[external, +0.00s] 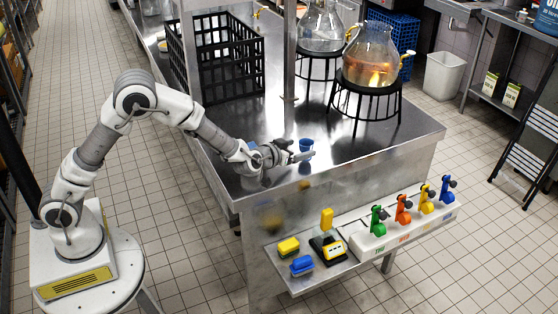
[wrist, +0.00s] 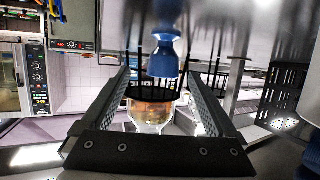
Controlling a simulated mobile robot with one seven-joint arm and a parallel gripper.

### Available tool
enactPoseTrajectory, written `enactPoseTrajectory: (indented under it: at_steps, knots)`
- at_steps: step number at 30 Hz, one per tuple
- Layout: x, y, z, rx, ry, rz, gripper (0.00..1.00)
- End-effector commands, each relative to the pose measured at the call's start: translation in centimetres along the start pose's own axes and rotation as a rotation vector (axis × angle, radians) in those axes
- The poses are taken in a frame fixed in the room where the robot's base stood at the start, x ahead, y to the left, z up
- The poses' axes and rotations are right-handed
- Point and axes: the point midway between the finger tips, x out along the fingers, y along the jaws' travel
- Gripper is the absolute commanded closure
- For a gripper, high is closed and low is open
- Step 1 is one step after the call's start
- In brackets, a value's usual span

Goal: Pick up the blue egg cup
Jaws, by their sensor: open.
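In the wrist view the blue egg cup (wrist: 164,58) shows in line with the gap between the two open fingers of my gripper (wrist: 160,78). I cannot tell whether the cup is between the fingertips or just beyond them. Its lower part in the external view is partly hidden by a finger.
A black crate (external: 213,60) stands behind my arm. Glass flasks, one with amber liquid (external: 370,60), sit on black stands behind the cup. A metal post (external: 289,50) rises from the table. A front shelf (external: 345,262) holds coloured items. The tabletop around the cup is clear.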

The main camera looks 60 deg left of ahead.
Motion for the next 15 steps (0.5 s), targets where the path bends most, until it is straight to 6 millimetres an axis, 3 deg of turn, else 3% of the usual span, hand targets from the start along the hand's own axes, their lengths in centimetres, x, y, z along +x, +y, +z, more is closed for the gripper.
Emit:
enactPoseTrajectory:
  at_steps: [9, 15]
  knots:
    - [4.2, -0.5, -0.4, -0.001, 0.0, -0.001, 0.07]
    - [5.0, -0.5, -0.5, 0.001, 0.0, 0.0, 0.07]
